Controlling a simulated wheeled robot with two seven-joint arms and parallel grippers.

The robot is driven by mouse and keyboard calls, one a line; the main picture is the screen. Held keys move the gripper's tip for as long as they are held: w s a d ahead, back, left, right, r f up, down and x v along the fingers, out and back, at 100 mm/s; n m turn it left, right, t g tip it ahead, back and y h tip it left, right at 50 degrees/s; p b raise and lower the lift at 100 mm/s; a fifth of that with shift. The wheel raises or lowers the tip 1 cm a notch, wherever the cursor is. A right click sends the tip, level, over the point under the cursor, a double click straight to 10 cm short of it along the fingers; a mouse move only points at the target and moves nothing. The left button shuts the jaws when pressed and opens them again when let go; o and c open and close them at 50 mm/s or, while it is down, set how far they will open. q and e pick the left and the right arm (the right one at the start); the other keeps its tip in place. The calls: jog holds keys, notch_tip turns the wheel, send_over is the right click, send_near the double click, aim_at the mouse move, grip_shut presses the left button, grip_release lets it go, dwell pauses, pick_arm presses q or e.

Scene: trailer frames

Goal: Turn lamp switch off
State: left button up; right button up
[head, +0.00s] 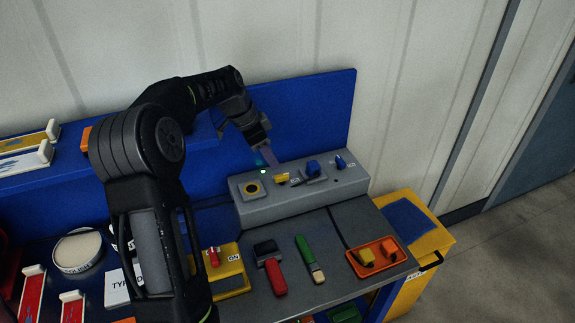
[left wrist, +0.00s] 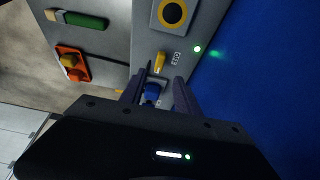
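A grey control box (head: 300,193) carries a yellow switch (head: 282,178), a blue switch (head: 313,169) and another blue switch (head: 340,162). I cannot read which one is labelled as the lamp. A small green light (head: 263,171) glows at its back left. My left gripper (head: 269,158) points down at the back of the box. In the left wrist view it is open (left wrist: 157,82), with a blue knob (left wrist: 152,93) showing between its fingers and the yellow switch (left wrist: 160,62) just beyond the tips. I cannot tell whether it touches either. My right gripper is not in view.
A yellow base with a red lever (head: 213,257), a red-handled tool (head: 275,277), a green-handled brush (head: 309,255) and an orange tray (head: 358,266) are in front of the box. A blue panel (head: 325,105) rises behind it. A round black-and-yellow button (head: 252,188) is on its left.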

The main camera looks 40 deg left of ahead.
aim_at(282, 175)
pick_arm(q)
jog(key=shift+w+d+f, duration=0.1)
jog(key=shift+f, duration=0.05)
jog(key=p+x, duration=0.2)
jog(key=x, duration=0.5)
jog(key=shift+d, duration=0.1)
jog(key=shift+w+f, duration=0.15)
jog(key=shift+f, duration=0.2)
jog(key=shift+c, duration=0.5)
grip_shut()
